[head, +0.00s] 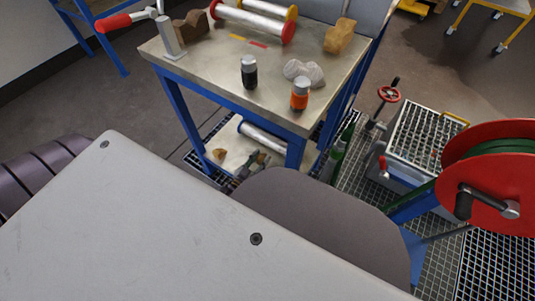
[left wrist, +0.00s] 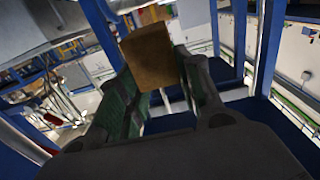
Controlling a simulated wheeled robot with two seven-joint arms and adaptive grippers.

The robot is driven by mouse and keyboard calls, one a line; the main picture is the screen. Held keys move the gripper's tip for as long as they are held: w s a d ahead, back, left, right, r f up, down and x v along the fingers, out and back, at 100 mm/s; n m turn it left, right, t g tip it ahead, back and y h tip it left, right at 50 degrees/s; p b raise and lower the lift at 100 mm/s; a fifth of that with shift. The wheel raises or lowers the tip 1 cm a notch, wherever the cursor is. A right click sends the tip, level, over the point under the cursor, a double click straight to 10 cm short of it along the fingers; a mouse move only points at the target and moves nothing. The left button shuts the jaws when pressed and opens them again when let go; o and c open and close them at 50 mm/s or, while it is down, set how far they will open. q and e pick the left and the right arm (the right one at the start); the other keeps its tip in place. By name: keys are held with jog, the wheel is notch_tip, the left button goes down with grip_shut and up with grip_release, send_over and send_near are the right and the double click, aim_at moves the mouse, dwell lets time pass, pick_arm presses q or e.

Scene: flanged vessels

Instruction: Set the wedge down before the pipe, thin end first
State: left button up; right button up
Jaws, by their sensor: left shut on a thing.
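My left gripper (head: 249,161) shows small at the lower shelf of the workbench, partly hidden by my own arm. In the left wrist view its fingers (left wrist: 160,80) are shut on a brown wedge (left wrist: 147,56), which sticks out past the fingertips. The pipe (head: 265,138), a pale cylinder, lies on the lower shelf, close behind the gripper. I cannot tell whether the wedge touches the shelf or the pipe, or which way its thin end points. My right gripper is not in view.
A small tan piece (head: 219,154) shows on the lower shelf (head: 231,136). Blue bench legs (head: 296,151) flank the shelf opening. The bench top (head: 215,60) holds a flanged pipe, blocks and two small jars.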

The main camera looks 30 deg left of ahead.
pick_arm(q)
jog(key=shift+a+r, duration=0.1)
jog(key=shift+a, duration=0.05)
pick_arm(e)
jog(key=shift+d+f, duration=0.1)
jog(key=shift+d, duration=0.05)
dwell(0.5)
pick_arm(q)
jog(key=shift+f+b, duration=0.9)
jog(key=shift+f, duration=0.6)
jog(key=shift+f+b, duration=1)
jog(key=shift+f, duration=0.7)
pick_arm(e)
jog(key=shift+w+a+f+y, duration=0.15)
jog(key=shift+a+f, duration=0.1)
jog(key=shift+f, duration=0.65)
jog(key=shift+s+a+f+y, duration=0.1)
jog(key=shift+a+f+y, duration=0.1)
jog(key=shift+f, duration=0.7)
pick_arm(q)
jog(key=shift+f+b, duration=1.2)
jog(key=shift+f, duration=0.65)
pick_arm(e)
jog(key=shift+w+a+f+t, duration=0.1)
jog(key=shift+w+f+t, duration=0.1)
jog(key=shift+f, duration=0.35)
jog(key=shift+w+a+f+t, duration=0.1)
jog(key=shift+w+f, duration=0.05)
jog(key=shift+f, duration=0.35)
